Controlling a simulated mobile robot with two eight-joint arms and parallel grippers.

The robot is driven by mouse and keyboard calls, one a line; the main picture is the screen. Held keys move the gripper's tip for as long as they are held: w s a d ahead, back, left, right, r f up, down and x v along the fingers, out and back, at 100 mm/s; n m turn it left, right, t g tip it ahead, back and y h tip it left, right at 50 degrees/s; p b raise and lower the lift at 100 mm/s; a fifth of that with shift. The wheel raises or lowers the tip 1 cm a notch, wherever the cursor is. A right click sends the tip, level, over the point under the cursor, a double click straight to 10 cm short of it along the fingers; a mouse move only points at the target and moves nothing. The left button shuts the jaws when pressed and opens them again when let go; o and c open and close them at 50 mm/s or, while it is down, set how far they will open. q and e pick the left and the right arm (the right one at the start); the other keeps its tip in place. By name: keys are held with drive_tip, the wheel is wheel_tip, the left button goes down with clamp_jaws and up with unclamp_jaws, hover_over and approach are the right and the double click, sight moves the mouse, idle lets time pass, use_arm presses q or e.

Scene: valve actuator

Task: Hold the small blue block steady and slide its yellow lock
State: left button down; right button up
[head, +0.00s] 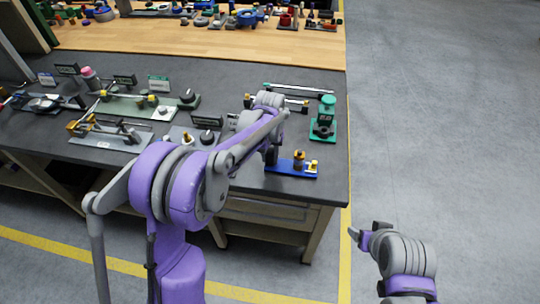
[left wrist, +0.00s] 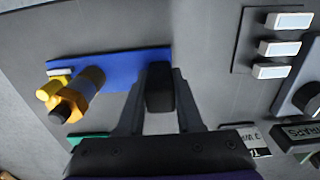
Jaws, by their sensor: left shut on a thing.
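The small blue block (head: 291,170) is a flat blue base at the front right of the dark table. It also shows in the left wrist view (left wrist: 112,72). Its yellow lock (left wrist: 50,90) sits at the end away from my left gripper, beside a grey cylinder with an orange-yellow collar (left wrist: 80,93). My left gripper (head: 271,158) is at the block's left end. In the left wrist view its fingers (left wrist: 160,85) are shut on a dark upright piece at that end. My right gripper (head: 354,233) is off the table over the floor, its opening unclear.
A green device (head: 325,118) stands behind the blue block, near the table's right edge. Several other fixtures, including a grey plate with a yellow valve (head: 82,125), fill the table's left. A row of white switches (left wrist: 280,45) is near my left gripper. Floor at right is clear.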

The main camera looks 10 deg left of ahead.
idle(1.1)
drive_tip(key=c, duration=0.5)
drive_tip(key=shift+w+a+m, duration=0.15)
drive_tip(key=shift+w+m, duration=0.1)
drive_tip(key=shift+m, duration=0.05)
drive_tip(key=c, duration=0.4)
drive_tip(key=w+m+y, duration=0.2)
drive_tip(key=w, duration=0.2)
drive_tip(key=w+a+m+y, duration=0.1)
drive_tip(key=w+m+y, duration=0.1)
drive_tip(key=w+m, duration=0.1)
drive_tip(key=w+a+m+y, duration=0.1)
drive_tip(key=w+m+y, duration=0.1)
drive_tip(key=w, duration=0.3)
drive_tip(key=shift+w+a+f+m, duration=0.1)
drive_tip(key=shift+w+f+m, duration=0.1)
drive_tip(key=shift+f+m, duration=0.1)
clamp_jaws()
drive_tip(key=shift+w+m+y, duration=0.3)
drive_tip(key=shift+w+m, duration=0.1)
drive_tip(key=shift+w, duration=0.35)
drive_tip(key=shift+f, duration=0.1)
